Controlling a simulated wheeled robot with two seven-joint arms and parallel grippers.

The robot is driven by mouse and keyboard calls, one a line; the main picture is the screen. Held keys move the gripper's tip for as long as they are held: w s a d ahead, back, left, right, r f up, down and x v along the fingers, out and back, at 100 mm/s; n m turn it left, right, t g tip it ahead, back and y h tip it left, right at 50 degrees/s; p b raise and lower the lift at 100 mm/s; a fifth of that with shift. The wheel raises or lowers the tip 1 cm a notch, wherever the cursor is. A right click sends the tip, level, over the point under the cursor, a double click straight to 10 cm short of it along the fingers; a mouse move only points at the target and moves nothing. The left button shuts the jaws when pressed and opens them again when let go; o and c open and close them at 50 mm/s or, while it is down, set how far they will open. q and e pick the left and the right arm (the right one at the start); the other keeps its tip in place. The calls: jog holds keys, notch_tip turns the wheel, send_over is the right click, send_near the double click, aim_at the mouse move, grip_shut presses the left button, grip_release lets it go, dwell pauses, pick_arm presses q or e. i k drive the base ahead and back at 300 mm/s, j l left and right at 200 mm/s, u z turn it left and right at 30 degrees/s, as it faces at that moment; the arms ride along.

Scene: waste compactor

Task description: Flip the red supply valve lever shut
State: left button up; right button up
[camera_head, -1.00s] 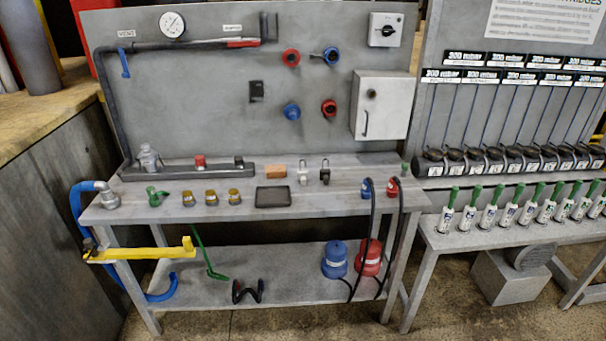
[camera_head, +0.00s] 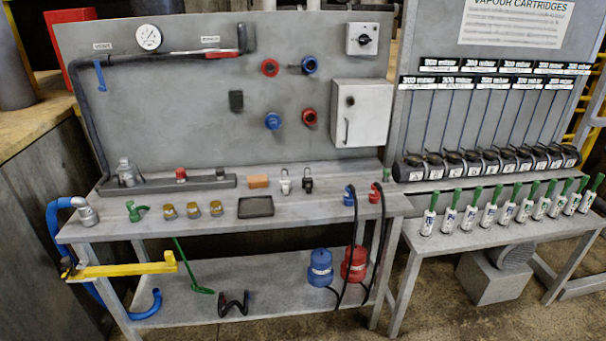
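The red supply valve lever (camera_head: 222,53) is at the upper middle of the grey back panel (camera_head: 180,105). It lies roughly level, in line with the dark pipe (camera_head: 150,60), just below a small label (camera_head: 210,39) that is too small to read surely. The pipe's dark end piece stands upright to the right of the lever. A blue lever (camera_head: 99,76) hangs down from the pipe's left part, under the label VENT (camera_head: 102,46). Neither of my grippers is in view, and nothing touches the red lever.
A grey bench (camera_head: 320,211) stands before the panel with fittings on top. A yellow bar (camera_head: 125,269) and blue hose (camera_head: 55,225) stick out at its left. Red and blue canisters are on the lower shelf (camera_head: 250,275). A cartridge rack stands at right.

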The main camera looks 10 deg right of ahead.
aim_at(233, 54)
jog(key=i+l+z, duration=0.25)
jog(key=i, duration=0.6)
jog(key=i+l+z, duration=0.2)
jog(key=i, duration=0.6)
